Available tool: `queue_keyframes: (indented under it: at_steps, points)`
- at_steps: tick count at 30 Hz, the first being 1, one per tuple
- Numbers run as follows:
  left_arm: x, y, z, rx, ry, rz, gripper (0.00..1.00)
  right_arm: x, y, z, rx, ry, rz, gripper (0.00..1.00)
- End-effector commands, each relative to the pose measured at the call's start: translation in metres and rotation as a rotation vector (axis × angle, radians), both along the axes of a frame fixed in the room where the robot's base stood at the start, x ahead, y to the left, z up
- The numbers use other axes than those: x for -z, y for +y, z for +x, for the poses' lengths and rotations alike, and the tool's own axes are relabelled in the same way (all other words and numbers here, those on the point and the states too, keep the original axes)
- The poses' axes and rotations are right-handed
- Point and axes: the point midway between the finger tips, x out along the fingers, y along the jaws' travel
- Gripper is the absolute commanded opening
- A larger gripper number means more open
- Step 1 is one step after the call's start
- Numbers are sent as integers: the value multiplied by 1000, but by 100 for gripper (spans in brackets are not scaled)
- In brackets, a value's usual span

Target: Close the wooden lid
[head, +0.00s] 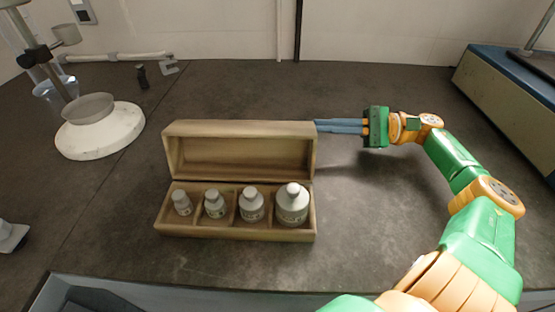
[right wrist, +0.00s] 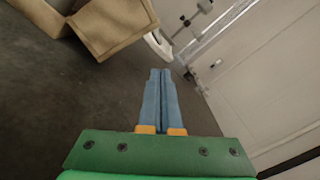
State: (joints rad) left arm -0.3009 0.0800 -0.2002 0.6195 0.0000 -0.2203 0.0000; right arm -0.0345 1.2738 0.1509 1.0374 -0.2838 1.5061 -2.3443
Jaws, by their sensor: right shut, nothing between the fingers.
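The wooden box (head: 235,235) stands on the dark bench with its wooden lid (head: 240,129) raised upright at the back. Several white bottles (head: 251,205) stand in its compartments. The lid's end also shows in the right wrist view (right wrist: 115,22). My right gripper (head: 318,126) is shut, with its blue fingers together. In the head view its tips are at the lid's upper right edge; in the right wrist view the tips (right wrist: 160,72) point past the lid's end. I cannot tell whether they touch it. My left gripper is not in view.
A white round stand (head: 100,132) with a bowl is at the left. A small dark object (head: 142,77) lies near the wall. The bench around the box is clear.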

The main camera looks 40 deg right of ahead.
Motion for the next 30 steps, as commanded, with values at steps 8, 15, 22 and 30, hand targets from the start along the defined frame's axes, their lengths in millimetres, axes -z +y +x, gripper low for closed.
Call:
queue_keyframes:
  at_steps: [8, 15, 22, 30]
  points:
    - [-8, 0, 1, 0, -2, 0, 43, -1, 25, 16, -5, -2, 1, 0]
    - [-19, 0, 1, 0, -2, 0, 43, -3, 63, 44, -4, -5, 2, 0]
    - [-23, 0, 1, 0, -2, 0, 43, -1, 81, 57, -1, -3, 1, 0]
    - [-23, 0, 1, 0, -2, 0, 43, 1, 82, 58, -1, -1, 0, 0]
